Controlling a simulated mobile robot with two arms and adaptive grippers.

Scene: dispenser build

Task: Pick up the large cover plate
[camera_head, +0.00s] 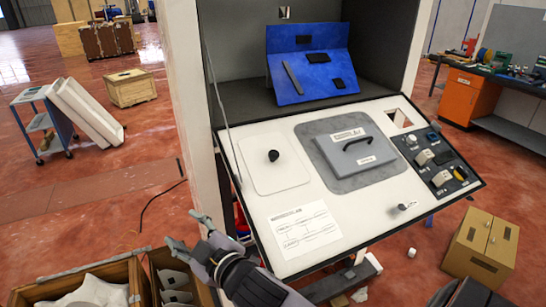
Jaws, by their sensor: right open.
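A sloping white control panel (248,206) stands in front of me. On its left lies a flat white plate with rounded corners (262,178) and a black knob (273,156). At its middle is a grey square lid (350,152) with a black handle, set on a darker grey plate (318,160). I cannot tell for certain which one is the large cover plate. My right gripper (181,228) is open and empty, left of the panel's lower front edge and apart from both plates. My left gripper is not in view.
Wooden crates (85,275) with white parts stand at the bottom left, close to my right gripper. A cardboard box (478,245) stands at the lower right. A blue board (308,75) rests behind the panel. A white post (180,80) rises at the panel's left.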

